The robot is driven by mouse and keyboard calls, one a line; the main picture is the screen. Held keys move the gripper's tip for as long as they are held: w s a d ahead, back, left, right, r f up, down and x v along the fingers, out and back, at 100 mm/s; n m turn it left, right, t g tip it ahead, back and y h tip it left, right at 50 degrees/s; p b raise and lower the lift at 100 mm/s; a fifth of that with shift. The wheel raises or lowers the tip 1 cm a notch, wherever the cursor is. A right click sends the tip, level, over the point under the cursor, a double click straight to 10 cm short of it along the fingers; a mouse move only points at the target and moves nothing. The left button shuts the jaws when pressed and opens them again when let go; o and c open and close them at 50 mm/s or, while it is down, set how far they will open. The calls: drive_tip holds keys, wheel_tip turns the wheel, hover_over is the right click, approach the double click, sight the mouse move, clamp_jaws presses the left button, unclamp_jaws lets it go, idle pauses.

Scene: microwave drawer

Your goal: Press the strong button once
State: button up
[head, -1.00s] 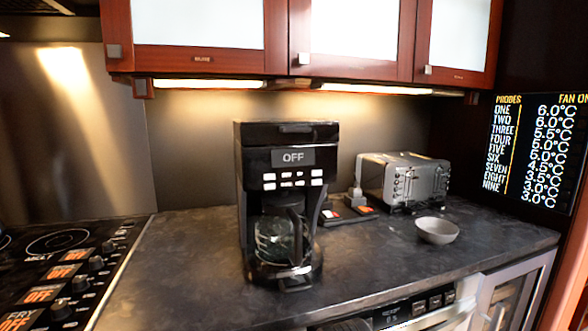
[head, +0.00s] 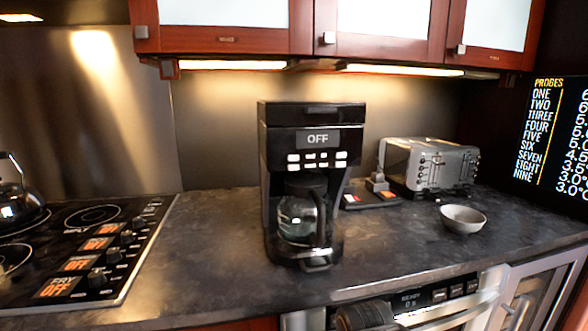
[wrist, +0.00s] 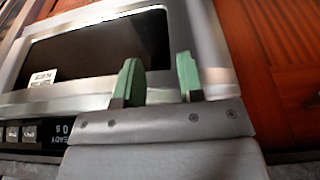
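The black coffee maker (head: 292,185) stands upright on the dark counter, with a glass carafe (head: 298,218) in it. Its display (head: 317,139) reads OFF. Below the display are two rows of small white buttons (head: 317,160); their labels are too small to read, so I cannot tell which is strong. My gripper (wrist: 158,78) shows in the wrist view with its two green fingers apart and nothing between them. It is in front of the microwave drawer (wrist: 100,48), below the counter and away from the coffee maker.
A silver toaster (head: 430,166) and a grey bowl (head: 463,219) stand right of the coffee maker. A stove (head: 85,250) with a kettle (head: 17,195) is at the left. Cabinets (head: 225,40) hang above. The counter (head: 205,255) left of the coffee maker is clear.

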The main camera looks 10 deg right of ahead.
clamp_jaws()
idle(1.5)
